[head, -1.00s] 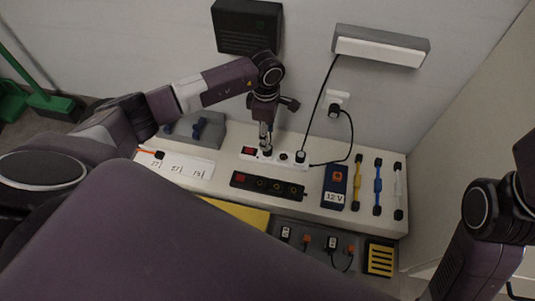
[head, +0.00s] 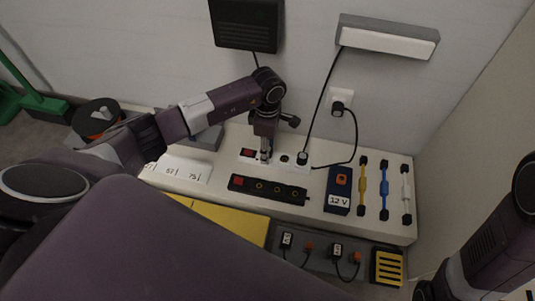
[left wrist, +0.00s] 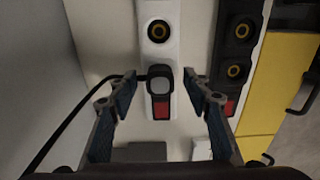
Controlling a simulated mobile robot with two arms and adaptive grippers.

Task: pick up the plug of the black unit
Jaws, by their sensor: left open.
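The black unit (head: 247,24) hangs on the wall at the top of the head view. Its cord drops behind my left arm. The left wrist view shows a plug (left wrist: 160,78) with a pale grey top and a black cord running off to the left. It sits in the white power strip (left wrist: 160,48), beside the red switch. My left gripper (head: 266,157) is over the strip, pointing down. In the left wrist view its open fingers (left wrist: 162,82) stand on both sides of the plug, with gaps. My right arm shows at the right edge; its gripper is out of view.
Another black plug (head: 302,157) stands in the same strip, right of my gripper, its cord going up to a white lamp (head: 388,38). A black strip (head: 267,189) lies in front. A blue 12 V box (head: 338,190) and coloured cables lie to the right.

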